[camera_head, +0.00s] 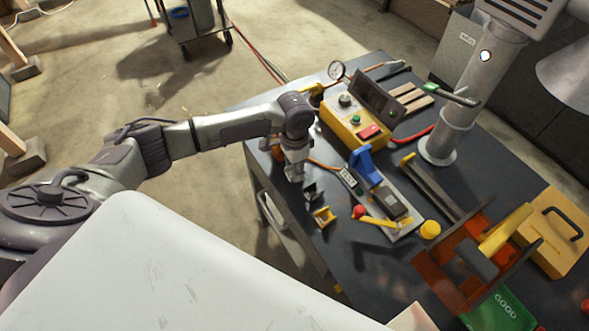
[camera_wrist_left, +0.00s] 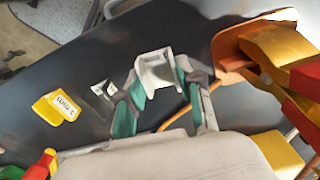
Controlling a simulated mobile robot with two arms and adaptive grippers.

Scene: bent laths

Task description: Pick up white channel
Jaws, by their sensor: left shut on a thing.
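The white channel (camera_wrist_left: 157,70) is a short U-shaped piece, seen in the left wrist view between the teal-padded fingertips of my left gripper (camera_wrist_left: 160,82). The gripper is shut on it. In the head view my left gripper (camera_head: 294,174) points down at the near left part of the dark table (camera_head: 345,270); the channel is mostly hidden by the fingers there. I cannot tell whether the channel still touches the table. My right gripper is not in view.
A grey channel (camera_head: 311,191) and a yellow channel (camera_head: 324,215) lie close by. Further right are a grey fixture with a blue clamp (camera_head: 362,163), a yellow control box (camera_head: 352,122), a rust-coloured tray (camera_head: 440,278) and a green GOOD bin (camera_head: 503,308). An orange part (camera_wrist_left: 232,48) stands beside the gripper.

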